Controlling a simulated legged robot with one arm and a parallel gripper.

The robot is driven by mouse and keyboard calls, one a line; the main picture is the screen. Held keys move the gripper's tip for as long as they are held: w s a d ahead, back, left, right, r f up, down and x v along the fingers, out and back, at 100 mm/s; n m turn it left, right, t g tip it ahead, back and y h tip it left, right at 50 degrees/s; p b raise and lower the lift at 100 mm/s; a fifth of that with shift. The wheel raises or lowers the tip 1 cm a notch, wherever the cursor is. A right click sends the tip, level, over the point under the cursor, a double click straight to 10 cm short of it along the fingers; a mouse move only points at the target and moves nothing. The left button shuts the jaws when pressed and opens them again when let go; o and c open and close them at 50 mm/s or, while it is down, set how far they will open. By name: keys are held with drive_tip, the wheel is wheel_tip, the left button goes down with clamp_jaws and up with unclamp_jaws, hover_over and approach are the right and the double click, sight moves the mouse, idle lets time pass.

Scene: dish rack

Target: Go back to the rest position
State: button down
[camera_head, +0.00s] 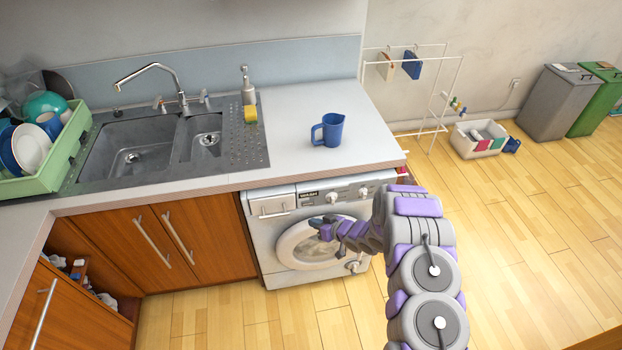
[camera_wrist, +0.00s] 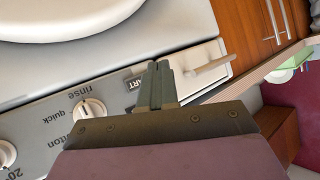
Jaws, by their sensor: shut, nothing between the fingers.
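My gripper (camera_head: 322,226) is in front of the washing machine (camera_head: 283,256), near its round door, at the end of my raised arm. In the wrist view its two fingers (camera_wrist: 160,84) are together, with nothing between them. Behind them the wrist view shows the machine's control panel (camera_wrist: 62,130) with its knobs and a drawer handle. I cannot tell whether the fingers touch the machine.
A blue jug (camera_head: 328,130) stands on the countertop (camera_head: 290,108) above the machine. A green dish rack (camera_head: 62,160) with dishes is left of the sink (camera_head: 140,150). A drying rack (camera_head: 436,100), a white basket (camera_head: 478,145) and bins (camera_head: 556,103) are at the right. The wooden floor (camera_head: 520,240) is clear there.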

drive_tip(key=w+d+r+m+t+h, duration=0.1)
drive_tip(key=w+d+r+h, duration=0.15)
drive_tip(key=d+r, duration=0.35)
drive_tip(key=w+d+r+m+h, duration=0.1)
drive_tip(key=w+d+r+h, duration=0.1)
drive_tip(key=d+r+h, duration=0.4)
drive_tip(key=s+d+r+m+g+h, duration=0.1)
drive_tip(key=s+d+r, duration=0.35)
drive_tip(key=r, duration=0.25)
drive_tip(key=s+d+r+m+g+h, duration=0.1)
drive_tip(key=s+d+r+m, duration=0.1)
drive_tip(key=s+d+r, duration=0.4)
drive_tip(key=s+r+m+g+h, duration=0.1)
drive_tip(key=s+r+g, duration=0.1)
drive_tip(key=s+r, duration=0.5)
drive_tip(key=s+r+m+g+h, duration=0.1)
drive_tip(key=s+r+g, duration=0.15)
drive_tip(key=s, duration=0.85)
drive_tip(key=s+a+r+g+y, duration=0.1)
drive_tip(key=s+a+r, duration=0.1)
drive_tip(key=s, duration=1)
drive_tip(key=s+a+r+m+g+y, duration=0.1)
drive_tip(key=s+a+r+g, duration=0.1)
drive_tip(key=s, duration=1)
drive_tip(key=shift+a+r+y, duration=0.35)
drive_tip(key=shift+a+r, duration=0.05)
drive_tip(key=shift+g, duration=0.25)
